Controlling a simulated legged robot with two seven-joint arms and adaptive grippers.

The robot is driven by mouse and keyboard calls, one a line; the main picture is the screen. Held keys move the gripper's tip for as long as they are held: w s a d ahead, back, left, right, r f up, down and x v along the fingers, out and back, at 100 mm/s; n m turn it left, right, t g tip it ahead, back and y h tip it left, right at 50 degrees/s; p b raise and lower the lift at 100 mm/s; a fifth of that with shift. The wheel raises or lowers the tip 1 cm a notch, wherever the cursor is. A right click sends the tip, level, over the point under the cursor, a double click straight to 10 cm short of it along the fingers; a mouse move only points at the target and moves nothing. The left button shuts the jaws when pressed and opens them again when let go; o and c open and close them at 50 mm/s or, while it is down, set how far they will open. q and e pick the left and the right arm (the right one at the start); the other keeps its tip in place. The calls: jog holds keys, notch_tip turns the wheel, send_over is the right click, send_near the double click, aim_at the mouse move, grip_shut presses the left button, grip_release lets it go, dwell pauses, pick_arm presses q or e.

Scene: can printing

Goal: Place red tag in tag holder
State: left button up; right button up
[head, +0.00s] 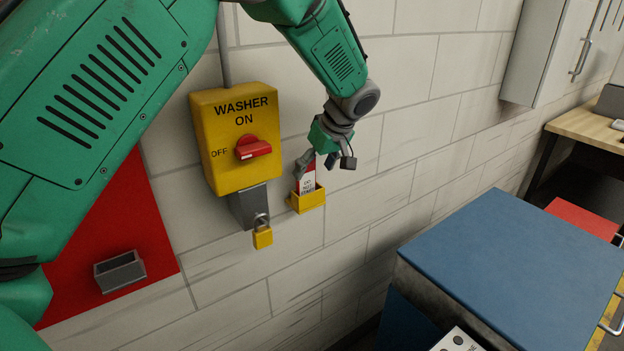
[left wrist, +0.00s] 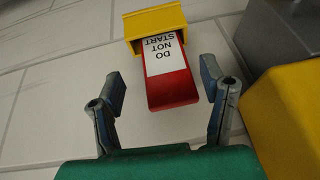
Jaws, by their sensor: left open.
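The red tag (left wrist: 172,90) has a white label reading "DO NOT START". In the left wrist view its far end sits inside the yellow tag holder (left wrist: 154,22), and its red near end sticks out. In the head view the tag (head: 307,181) stands in the yellow holder (head: 309,201) on the wall. My left gripper (head: 325,168) is just above the holder. In the left wrist view the left gripper (left wrist: 164,93) is open, with a finger on each side of the tag and visible gaps between. My right gripper is not in view.
A yellow "WASHER" switch box (head: 234,140) with a red knob is left of the holder. A yellow padlock (head: 263,237) hangs below it. A red panel (head: 110,240) with a grey bin (head: 119,271) is at left. A blue-topped cabinet (head: 520,265) stands at right.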

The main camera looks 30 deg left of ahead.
pick_arm(q)
jog(key=w+v, duration=0.1)
jog(key=v, duration=0.7)
jog(key=s+d+f+m+h, duration=0.1)
jog(key=s+f+m, duration=0.1)
jog(key=s+f, duration=0.5)
jog(key=s+d+f+m+h, duration=0.1)
jog(key=s+f+m, duration=0.15)
jog(key=f, duration=0.95)
jog(key=s+d+f+m+h, duration=0.1)
jog(key=s+f+m+h, duration=0.2)
jog(key=f, duration=0.6)
jog(key=s+f+m, duration=0.3)
jog(key=s+f, duration=0.2)
jog(key=s, duration=0.8)
jog(key=s+d+f+m, duration=0.1)
jog(key=s+f+m, duration=0.3)
jog(key=s, duration=1)
jog(key=shift+f+b, duration=0.45)
notch_tip(320, 180, down, 15)
jog(key=b, duration=1.5)
